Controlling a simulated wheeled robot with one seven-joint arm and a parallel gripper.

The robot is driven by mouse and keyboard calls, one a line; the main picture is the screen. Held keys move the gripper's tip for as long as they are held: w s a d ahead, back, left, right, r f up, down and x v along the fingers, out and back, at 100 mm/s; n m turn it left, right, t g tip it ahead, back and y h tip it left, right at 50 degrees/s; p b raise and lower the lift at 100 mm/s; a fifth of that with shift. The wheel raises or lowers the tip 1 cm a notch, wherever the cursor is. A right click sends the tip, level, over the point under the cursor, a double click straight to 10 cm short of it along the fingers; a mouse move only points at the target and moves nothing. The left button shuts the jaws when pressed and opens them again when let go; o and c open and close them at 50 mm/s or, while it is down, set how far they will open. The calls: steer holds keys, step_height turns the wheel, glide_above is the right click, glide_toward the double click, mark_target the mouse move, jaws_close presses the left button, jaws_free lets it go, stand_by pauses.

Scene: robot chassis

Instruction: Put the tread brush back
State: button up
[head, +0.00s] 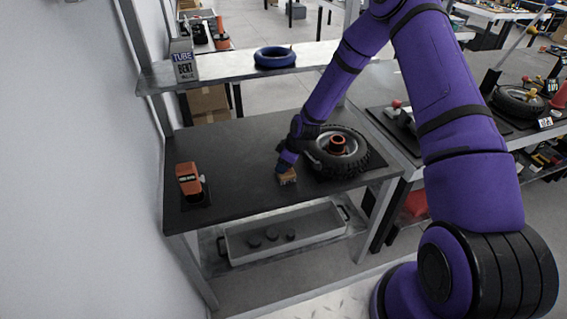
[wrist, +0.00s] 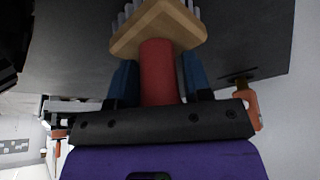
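The tread brush has a red handle (wrist: 159,72), a wooden block and pale bristles. My gripper (wrist: 159,82) has its two blue fingers on either side of the handle, shut on it. In the head view the brush's wooden block (head: 287,177) shows just below my gripper (head: 286,160), low over the dark bench top (head: 240,150), left of the tire. I cannot tell whether the bristles touch the bench. My gripper hides the handle in the head view.
A black tire (head: 362,160) with an orange hub stands right of my gripper. An orange tool (head: 189,179) sits on a black base at the bench's left. A raised shelf holds a blue ring (head: 275,57) and a box (head: 183,62). A grey tray (head: 240,250) is below. The bench's middle is clear.

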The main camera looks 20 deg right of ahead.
steer(key=shift+o, duration=0.9)
steer(key=shift+r, duration=0.25)
steer(key=s+d+r+m+h, duration=0.15)
steer(key=s+r, duration=0.45)
steer(key=r, duration=0.6)
steer(key=s+d+r+m+h, duration=0.1)
steer(key=s+d+r+m, duration=0.3)
steer(key=r, duration=0.8)
steer(key=s+d+r+n+h, duration=0.1)
steer(key=s+r+h, duration=0.1)
steer(key=s+r, duration=0.8)
steer(key=s+r+m+t, duration=0.1)
steer(key=s+r+m, duration=0.2)
steer(key=s+r, duration=0.3)
steer(key=s+r+m+t, duration=0.1)
steer(key=s+r+m, duration=0.2)
steer(key=s, duration=0.9)
step_height(320, 180, up, 3)
steer(key=shift+d+r+y, duration=0.2)
steer(key=shift+d+y, duration=0.15)
steer(key=shift+d, duration=0.1)
